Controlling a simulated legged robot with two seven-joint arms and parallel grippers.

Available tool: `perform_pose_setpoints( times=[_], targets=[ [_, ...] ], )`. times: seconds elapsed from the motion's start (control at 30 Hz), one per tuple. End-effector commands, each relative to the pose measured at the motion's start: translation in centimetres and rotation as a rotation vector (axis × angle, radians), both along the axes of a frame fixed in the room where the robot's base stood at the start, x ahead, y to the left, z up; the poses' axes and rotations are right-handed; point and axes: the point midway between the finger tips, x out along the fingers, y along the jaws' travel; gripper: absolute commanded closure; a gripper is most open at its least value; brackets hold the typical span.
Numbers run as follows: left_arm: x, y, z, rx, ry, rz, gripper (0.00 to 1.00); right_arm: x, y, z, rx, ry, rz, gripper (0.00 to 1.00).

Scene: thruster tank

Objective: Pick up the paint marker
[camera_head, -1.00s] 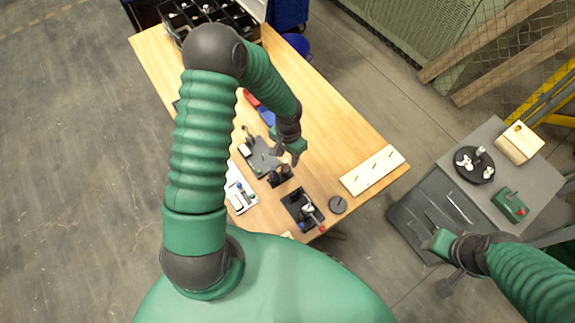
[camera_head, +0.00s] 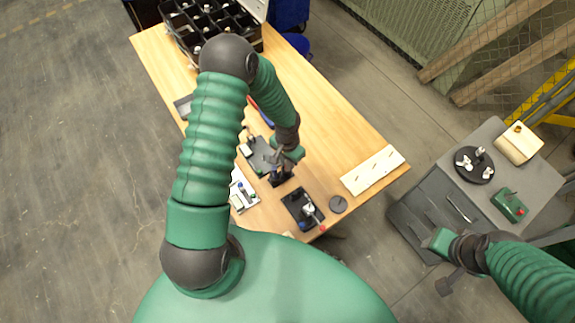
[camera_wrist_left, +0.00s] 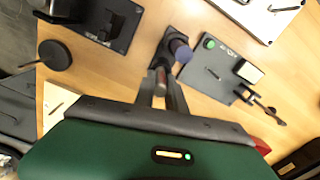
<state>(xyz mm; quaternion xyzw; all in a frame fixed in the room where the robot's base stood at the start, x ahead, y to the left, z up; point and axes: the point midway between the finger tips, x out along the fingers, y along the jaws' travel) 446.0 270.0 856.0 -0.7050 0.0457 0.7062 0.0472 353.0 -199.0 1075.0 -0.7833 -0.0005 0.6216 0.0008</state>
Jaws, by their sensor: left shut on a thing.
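My left gripper (camera_head: 279,160) is over the near part of the wooden table, just above a small black holder (camera_head: 281,177). In the left wrist view its fingers (camera_wrist_left: 161,82) are close together, shut on a slim piece between the tips, which I take to be the paint marker (camera_wrist_left: 161,75). Little of it shows. The black holder (camera_wrist_left: 168,60) lies right beyond the tips, with a dark blue round-ended piece (camera_wrist_left: 181,48) rising from it. My right gripper (camera_head: 440,242) is far off to the right, beside the grey cart; its jaws are too unclear to judge.
A grey plate with a green button (camera_wrist_left: 215,62) lies close beside the holder. A black tray (camera_head: 302,208), a dark disc (camera_head: 338,204) and a pale slotted board (camera_head: 373,170) are nearby. The table's right middle is clear. The grey cart (camera_head: 490,140) stands apart.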

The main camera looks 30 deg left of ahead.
Motion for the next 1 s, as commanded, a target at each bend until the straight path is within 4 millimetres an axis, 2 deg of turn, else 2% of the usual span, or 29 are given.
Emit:
perform_pose_setpoints(
  times=[0.17,0.27,0.5,0.6,0.7,1.0],
  targets=[
    [0.0,0.0,0.1,0.000,0.000,0.000,1.00,0.0,0.0,0.0,0.000,0.000,0.000,0.62],
    [0.1,0.0,0.9,0.001,-0.003,0.002,1.00,0.0,0.0,-0.1,0.000,0.000,0.000,0.62],
    [0.2,0.1,6.6,0.002,-0.006,0.002,1.00,0.0,0.0,-0.4,0.000,0.000,0.000,0.62],
    [0.1,0.0,8.6,0.002,-0.003,0.002,1.00,0.0,0.0,-0.4,0.000,0.000,0.000,0.62],
    [0.0,0.0,9.7,0.001,-0.001,0.001,1.00,0.0,0.0,-0.4,0.000,0.000,0.000,0.62],
    [0.0,-0.1,10.0,0.000,0.000,0.001,1.00,0.0,0.0,-0.4,0.000,0.000,0.000,0.62]
  ],
)
